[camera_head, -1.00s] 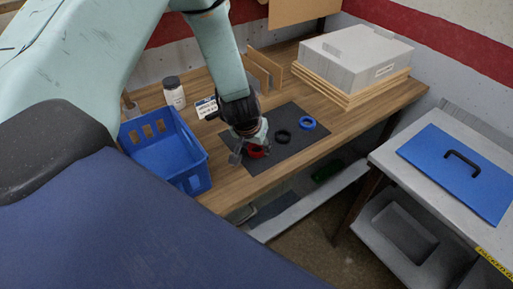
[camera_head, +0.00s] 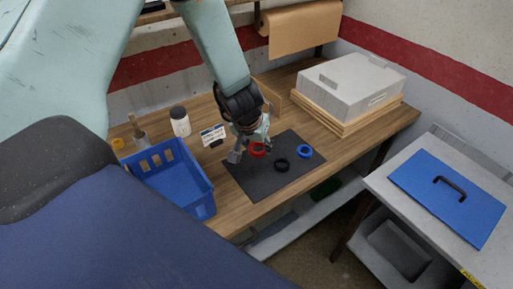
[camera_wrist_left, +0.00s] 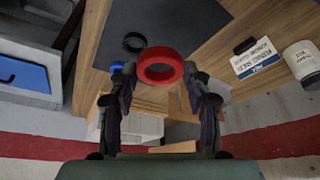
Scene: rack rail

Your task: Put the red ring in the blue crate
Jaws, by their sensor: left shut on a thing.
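My left gripper (camera_head: 249,150) is shut on the red ring (camera_head: 258,150) and holds it above the dark mat (camera_head: 262,183). In the left wrist view the red ring (camera_wrist_left: 160,53) sits between the two fingertips (camera_wrist_left: 160,75), clear of the surface. The blue crate (camera_head: 205,205) stands on the wooden bench, left of the gripper and mat. Its visible floor is empty, though its near side is partly hidden by my body. My right gripper does not show.
A black ring (camera_head: 281,165) and a blue ring (camera_head: 305,152) lie on the mat. A grey case (camera_head: 350,82) fills the bench's back right. A blue lidded panel (camera_head: 448,200) lies on the right table.

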